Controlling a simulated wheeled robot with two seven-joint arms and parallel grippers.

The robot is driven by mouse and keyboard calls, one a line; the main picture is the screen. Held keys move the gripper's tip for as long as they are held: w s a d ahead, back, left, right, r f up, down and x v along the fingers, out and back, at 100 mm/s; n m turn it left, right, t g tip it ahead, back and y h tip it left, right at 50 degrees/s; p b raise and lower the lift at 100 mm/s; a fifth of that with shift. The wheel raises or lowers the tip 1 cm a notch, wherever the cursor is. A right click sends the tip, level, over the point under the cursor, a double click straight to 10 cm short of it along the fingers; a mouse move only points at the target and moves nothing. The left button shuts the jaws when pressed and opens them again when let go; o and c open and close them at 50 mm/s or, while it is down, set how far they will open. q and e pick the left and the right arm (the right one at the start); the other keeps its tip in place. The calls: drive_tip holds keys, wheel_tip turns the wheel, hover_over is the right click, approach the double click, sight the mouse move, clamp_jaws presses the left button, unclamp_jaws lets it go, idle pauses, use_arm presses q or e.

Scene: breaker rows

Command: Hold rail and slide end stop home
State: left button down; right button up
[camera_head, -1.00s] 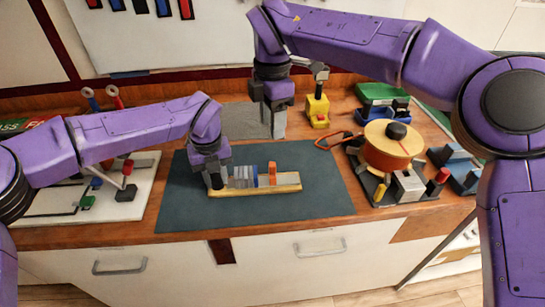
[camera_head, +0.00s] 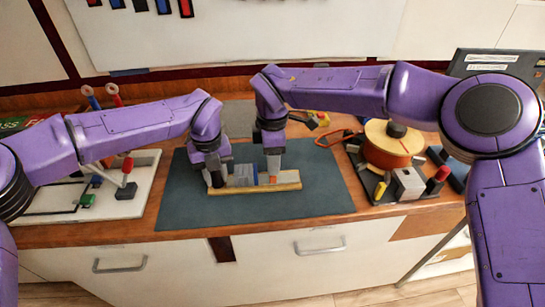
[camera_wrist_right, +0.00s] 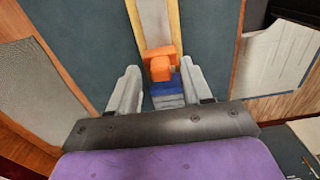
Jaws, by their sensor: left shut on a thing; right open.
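The yellow-edged rail (camera_head: 288,187) lies on the dark mat, with several grey modules (camera_head: 244,174) and a blue one (camera_wrist_right: 166,86) in a row on it. The orange end stop (camera_wrist_right: 160,63) sits on the rail against or very near the blue module; I cannot tell if there is a gap. It shows only partly in the head view (camera_head: 272,179). My left gripper (camera_head: 215,182) is shut on the rail at its left end. My right gripper (camera_head: 272,168) is over the end stop. In the wrist view its open fingers (camera_wrist_right: 158,85) stand on either side of the row.
The dark mat (camera_head: 190,212) is clear in front of the rail. A spool (camera_head: 386,143) and a clamp-like block with a red knob (camera_head: 410,183) stand on the right. A white board (camera_head: 130,196) with small parts lies on the left.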

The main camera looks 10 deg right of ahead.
clamp_jaws()
use_arm(q)
drive_tip(key=shift+s+d, duration=0.1)
use_arm(e)
drive_tip(key=shift+a, duration=1.75)
drive_tip(key=shift+c, duration=0.9)
unclamp_jaws()
drive_tip(key=shift+o, duration=0.9)
drive_tip(key=shift+d, duration=0.15)
wheel_tip(320, 180, up, 12)
